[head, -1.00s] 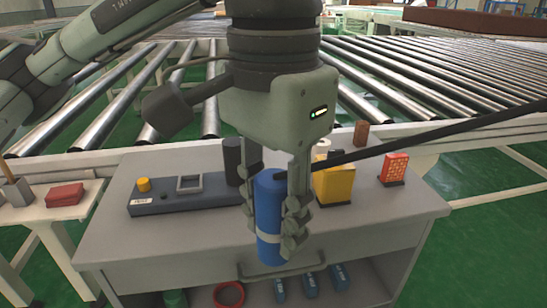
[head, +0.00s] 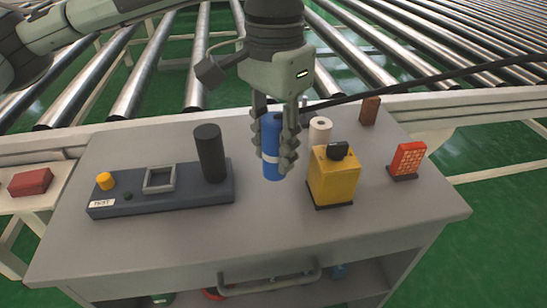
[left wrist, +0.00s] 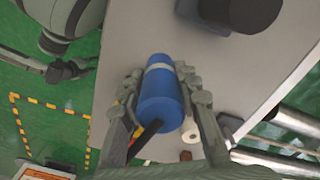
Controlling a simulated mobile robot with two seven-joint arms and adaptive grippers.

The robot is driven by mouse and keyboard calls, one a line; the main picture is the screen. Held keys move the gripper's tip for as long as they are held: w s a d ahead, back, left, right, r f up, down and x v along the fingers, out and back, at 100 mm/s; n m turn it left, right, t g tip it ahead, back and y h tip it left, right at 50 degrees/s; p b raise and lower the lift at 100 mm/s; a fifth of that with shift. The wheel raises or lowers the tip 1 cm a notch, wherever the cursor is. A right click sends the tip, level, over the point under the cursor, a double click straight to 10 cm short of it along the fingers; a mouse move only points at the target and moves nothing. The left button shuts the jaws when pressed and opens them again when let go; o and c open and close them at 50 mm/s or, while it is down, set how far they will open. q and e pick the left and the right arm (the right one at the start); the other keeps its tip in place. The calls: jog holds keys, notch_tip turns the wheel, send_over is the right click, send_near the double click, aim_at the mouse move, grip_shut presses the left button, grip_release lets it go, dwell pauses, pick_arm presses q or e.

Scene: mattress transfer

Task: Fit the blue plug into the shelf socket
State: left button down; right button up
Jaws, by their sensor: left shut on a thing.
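The blue plug (head: 270,135) is a blue cylinder with a pale band and a black cable (head: 420,78) running off to the right. My left gripper (head: 274,158) is shut around it, a finger on each side, and holds it roughly upright over the bench. The plug (left wrist: 160,105) also shows between the fingers in the left wrist view. I cannot tell whether its lower end touches the bench top. A dark test unit (head: 130,200) with a square frame and black cylinder (head: 210,152) stands left of the plug. I cannot make out a shelf socket.
On the grey bench (head: 260,235), a yellow box (head: 333,180), white roll (head: 319,132), red block (head: 407,160) and brown block (head: 370,110) stand right of the plug. Rollers (head: 150,80) lie behind. The bench front is clear; its lower shelf is mostly hidden.

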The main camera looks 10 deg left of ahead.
aim_at(274, 162)
pick_arm(q)
jog(key=shift+w+a+f, duration=0.1)
jog(key=shift+w+f, duration=0.15)
jog(key=shift+w, duration=0.2)
jog(key=shift+w+a+f, duration=0.1)
jog(key=shift+w+f, duration=0.15)
jog(key=shift+w, duration=0.2)
notch_tip(274, 162, down, 4)
jog(key=shift+r+p, duration=0.15)
jog(key=shift+p, duration=0.25)
jog(key=shift+f, duration=0.25)
pick_arm(e)
jog(key=shift+s+f, duration=0.1)
jog(key=shift+f, duration=0.95)
